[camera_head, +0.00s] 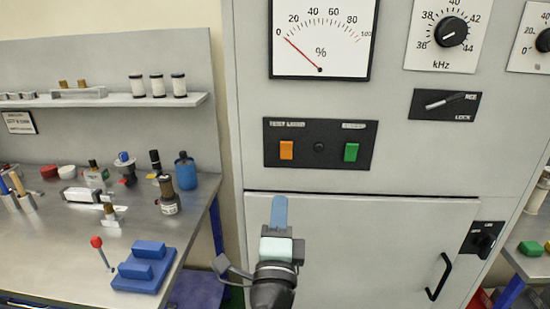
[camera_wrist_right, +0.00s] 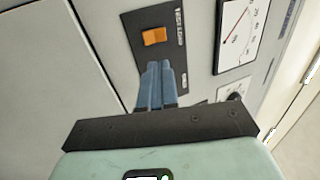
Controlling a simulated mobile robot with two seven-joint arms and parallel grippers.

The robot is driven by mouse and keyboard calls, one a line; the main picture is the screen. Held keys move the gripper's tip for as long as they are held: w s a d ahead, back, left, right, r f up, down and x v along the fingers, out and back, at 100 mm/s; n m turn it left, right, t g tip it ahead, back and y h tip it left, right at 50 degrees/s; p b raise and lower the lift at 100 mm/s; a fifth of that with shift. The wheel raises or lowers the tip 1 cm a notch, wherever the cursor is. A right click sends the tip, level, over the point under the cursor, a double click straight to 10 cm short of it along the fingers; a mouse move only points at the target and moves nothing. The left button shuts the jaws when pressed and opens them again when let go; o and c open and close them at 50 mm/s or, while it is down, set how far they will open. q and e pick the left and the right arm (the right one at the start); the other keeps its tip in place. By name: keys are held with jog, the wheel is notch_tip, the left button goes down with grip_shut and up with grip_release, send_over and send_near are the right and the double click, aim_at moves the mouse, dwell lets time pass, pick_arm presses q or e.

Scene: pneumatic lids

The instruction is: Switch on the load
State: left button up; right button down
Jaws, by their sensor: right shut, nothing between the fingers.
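The black switch panel (camera_head: 360,144) is on the grey cabinet front. It has an orange switch (camera_head: 286,150) under a label that seems to read TEST LOAD, a small dark round part, and a green switch (camera_head: 351,152). My right gripper (camera_head: 279,202) is shut and empty, with its blue fingers pointing up just below the panel, under the orange switch. In the right wrist view the shut fingers (camera_wrist_right: 157,72) show beside the orange switch (camera_wrist_right: 154,36), apart from it in the picture; the green switch is not visible there. My left gripper is not in view.
The percent meter (camera_head: 320,40) above the panel reads about 0. A kHz knob (camera_head: 451,32) and a lock lever (camera_head: 446,102) are at the right. A cabinet door with a black handle (camera_head: 439,277) is below. A cluttered workbench (camera_head: 70,255) stands at the left.

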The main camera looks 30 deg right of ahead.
aim_at(285, 146)
jog(key=shift+d, duration=0.1)
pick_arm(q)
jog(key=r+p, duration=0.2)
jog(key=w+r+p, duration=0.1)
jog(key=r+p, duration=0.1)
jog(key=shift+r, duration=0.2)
pick_arm(e)
jog(key=x, duration=1.4)
jog(key=r+g+p, duration=0.1)
jog(key=p, duration=0.1)
jog(key=shift+w+r+y+p, duration=0.1)
jog(key=shift+r+y+p, duration=0.2)
jog(key=shift+p, duration=0.1)
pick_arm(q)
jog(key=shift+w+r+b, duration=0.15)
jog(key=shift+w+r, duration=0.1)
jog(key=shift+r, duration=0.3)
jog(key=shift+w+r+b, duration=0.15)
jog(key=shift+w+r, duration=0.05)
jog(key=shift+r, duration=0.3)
pick_arm(e)
jog(key=shift+f, duration=0.45)
